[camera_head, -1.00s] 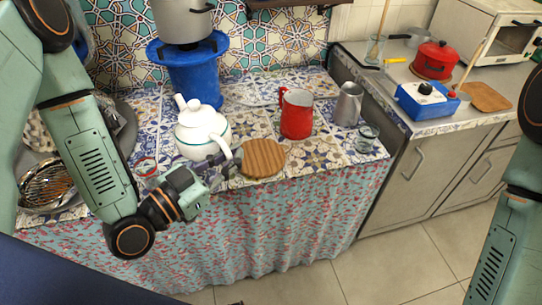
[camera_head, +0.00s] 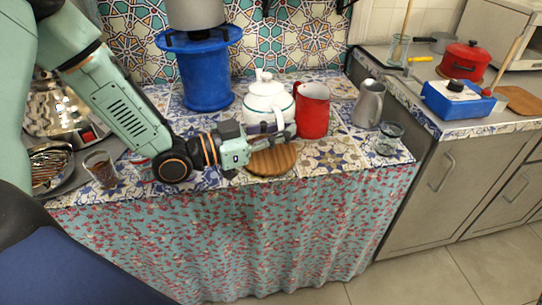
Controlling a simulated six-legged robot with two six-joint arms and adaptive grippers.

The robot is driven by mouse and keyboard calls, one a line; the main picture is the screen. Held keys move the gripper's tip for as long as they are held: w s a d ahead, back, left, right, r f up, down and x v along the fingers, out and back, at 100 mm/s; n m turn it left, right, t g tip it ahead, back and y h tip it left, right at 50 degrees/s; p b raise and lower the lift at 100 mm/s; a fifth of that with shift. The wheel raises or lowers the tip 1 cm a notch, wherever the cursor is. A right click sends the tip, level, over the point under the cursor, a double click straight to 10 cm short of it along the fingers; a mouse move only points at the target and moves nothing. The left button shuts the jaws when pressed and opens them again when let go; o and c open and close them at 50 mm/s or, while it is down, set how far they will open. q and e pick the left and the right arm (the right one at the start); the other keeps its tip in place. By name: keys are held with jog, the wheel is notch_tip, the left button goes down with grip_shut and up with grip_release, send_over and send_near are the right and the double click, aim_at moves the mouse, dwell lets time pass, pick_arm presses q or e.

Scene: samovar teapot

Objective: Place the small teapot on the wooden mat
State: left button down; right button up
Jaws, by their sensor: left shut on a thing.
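The small teapot (camera_head: 268,104) is white with a green band and stands upright, close to the left of the red pitcher. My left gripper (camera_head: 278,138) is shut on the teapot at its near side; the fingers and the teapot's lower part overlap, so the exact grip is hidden. The round wooden mat (camera_head: 272,162) lies at the table's front edge, just below the gripper in the picture, its back part covered by the gripper. I cannot tell whether the teapot's base is held above the mat or behind it. My right gripper is out of view.
A red pitcher (camera_head: 312,112) is close to the teapot's right. A metal pitcher (camera_head: 368,104) and a glass (camera_head: 388,138) stand further right. A blue stand (camera_head: 208,78) with a grey pot is behind left. A glass of dark liquid (camera_head: 101,168) is at left.

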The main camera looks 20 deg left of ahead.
pick_arm(q)
jog(key=shift+w+a+r, duration=0.15)
jog(key=shift+w+a, duration=0.25)
jog(key=shift+w, duration=0.05)
notch_tip(320, 180, down, 10)
jog(key=b, duration=0.4)
jog(key=shift+r, duration=0.15)
jog(key=c, duration=1.5)
grip_release()
jog(key=shift+s, duration=0.1)
jog(key=shift+o, duration=0.9)
